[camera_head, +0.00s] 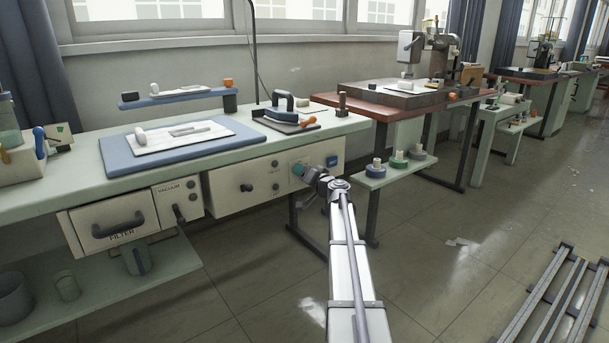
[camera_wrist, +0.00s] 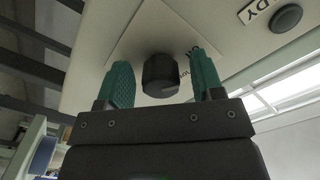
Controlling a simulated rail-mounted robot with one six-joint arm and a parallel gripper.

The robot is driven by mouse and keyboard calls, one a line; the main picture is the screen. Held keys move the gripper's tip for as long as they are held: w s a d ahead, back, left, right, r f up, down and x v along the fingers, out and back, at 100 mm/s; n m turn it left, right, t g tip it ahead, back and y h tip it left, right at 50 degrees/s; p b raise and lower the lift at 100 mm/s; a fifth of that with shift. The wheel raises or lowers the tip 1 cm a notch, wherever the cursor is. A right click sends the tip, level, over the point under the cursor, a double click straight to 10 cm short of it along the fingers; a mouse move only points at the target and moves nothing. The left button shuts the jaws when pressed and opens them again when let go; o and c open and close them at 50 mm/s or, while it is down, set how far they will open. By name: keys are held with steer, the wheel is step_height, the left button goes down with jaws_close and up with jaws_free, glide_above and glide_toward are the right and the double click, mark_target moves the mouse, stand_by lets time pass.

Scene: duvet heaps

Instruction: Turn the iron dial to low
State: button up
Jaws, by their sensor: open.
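The dial (camera_wrist: 160,72) is a dark round knob on a white panel in the wrist view. A pale mark shows at its lower right edge. Lettering beside it is partly hidden by my right finger and unreadable. My gripper (camera_wrist: 162,68) is open, with one teal finger on each side of the dial and a gap visible on both sides. In the head view my gripper (camera_head: 298,170) is at the front panel (camera_head: 225,200) under the bench top and hides the dial. The iron (camera_head: 284,108), with a dark handle, stands on the bench above.
A round dark button or lamp (camera_wrist: 286,18) sits by a label ending in "DY". A dark lever knob (camera_head: 247,188) is left on the panel. A blue panel piece (camera_head: 332,161) is just right of my gripper. A small shelf with spools (camera_head: 376,168) stands further right.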

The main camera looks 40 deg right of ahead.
steer(key=shift+c, duration=0.2)
steer(key=c, duration=0.9)
steer(key=shift+m, duration=0.5)
steer(key=m, duration=1)
steer(key=shift+r+m, duration=0.1)
steer(key=shift+m, duration=0.3)
steer(key=o, duration=0.9)
